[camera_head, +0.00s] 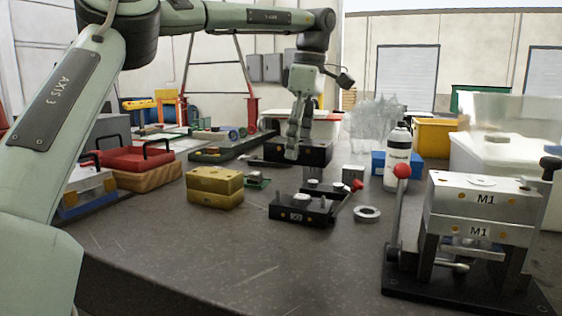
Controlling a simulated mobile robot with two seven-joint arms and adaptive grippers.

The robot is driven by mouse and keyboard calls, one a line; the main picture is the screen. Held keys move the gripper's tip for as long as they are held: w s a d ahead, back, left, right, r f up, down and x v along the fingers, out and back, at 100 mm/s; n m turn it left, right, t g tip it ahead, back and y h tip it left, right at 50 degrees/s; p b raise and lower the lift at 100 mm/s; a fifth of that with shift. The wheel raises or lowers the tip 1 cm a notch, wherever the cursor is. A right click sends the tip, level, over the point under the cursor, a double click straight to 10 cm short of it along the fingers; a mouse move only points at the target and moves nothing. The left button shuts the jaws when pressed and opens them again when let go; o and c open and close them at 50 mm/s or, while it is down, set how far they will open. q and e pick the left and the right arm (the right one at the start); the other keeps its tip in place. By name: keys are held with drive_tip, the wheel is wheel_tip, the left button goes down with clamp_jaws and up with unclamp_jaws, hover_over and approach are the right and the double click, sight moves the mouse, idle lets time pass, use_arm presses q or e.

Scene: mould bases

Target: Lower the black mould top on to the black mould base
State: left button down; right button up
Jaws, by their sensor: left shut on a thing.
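The black mould base (290,211) sits on the dark table near the middle, with a pale label on its front and light metal parts on its upper side. The black mould top (317,154) is a dark block higher in the picture, behind and above the base and apart from it. My left gripper (293,150) points down and is shut on the mould top; its fingers hide part of the block. The exact gap between top and base is hard to judge from this one view. My right gripper is not in view.
A red-knobbed lever (356,185) stands beside the base, with a metal ring (367,214) to its right. A brass block (214,186) is at the left. A white bottle (397,157) and steel M1 mould (479,206) stand at the right. The front table is clear.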

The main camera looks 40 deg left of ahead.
use_arm(q)
drive_tip(key=shift+w+r, duration=0.25)
drive_tip(key=shift+w, duration=0.2)
drive_tip(key=shift+w+d+f, duration=0.1)
drive_tip(key=shift+w, duration=0.1)
hover_over(300, 196)
drive_tip(key=shift+w+d+f, duration=0.1)
drive_tip(key=shift+f, duration=1.35)
drive_tip(key=shift+w+d+f, duration=0.1)
drive_tip(key=shift+f, duration=1.35)
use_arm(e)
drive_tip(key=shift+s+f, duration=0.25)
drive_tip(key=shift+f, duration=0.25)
use_arm(q)
drive_tip(key=shift+s, duration=0.1)
drive_tip(key=shift+f+b, duration=0.35)
drive_tip(key=shift+f, duration=1.25)
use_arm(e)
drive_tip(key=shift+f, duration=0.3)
use_arm(q)
drive_tip(key=c, duration=0.5)
unclamp_jaws()
drive_tip(key=shift+o, duration=0.6)
drive_tip(key=shift+f, duration=0.1)
